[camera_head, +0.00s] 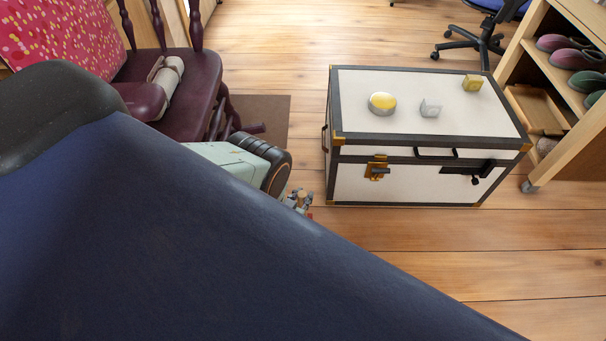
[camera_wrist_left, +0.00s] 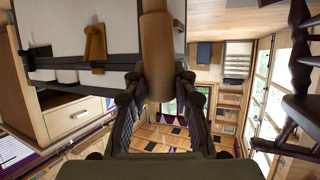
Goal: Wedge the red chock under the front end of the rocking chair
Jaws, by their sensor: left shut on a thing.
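The dark maroon rocking chair (camera_head: 190,75) stands at upper left in the head view, with a red patterned back cushion. The front end of a rocker (camera_head: 250,129) shows over the brown mat. My left gripper (camera_head: 299,199) is low in front of the chair, beside the trunk's near left corner, apart from the rocker. It is shut on a wooden handle, which is large between the fingers in the left wrist view (camera_wrist_left: 158,60). A sliver of the red chock (camera_head: 310,215) shows just by the fingers; the rest is hidden. My right gripper is out of view.
A white trunk (camera_head: 365,180) with dark edges stands right of my gripper, small items on its lid. A brown mat (camera_head: 270,112) lies by the chair. A shoe shelf (camera_head: 565,95) is at the right. Bare floor is open in front of the trunk. My dark blue body hides the lower left.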

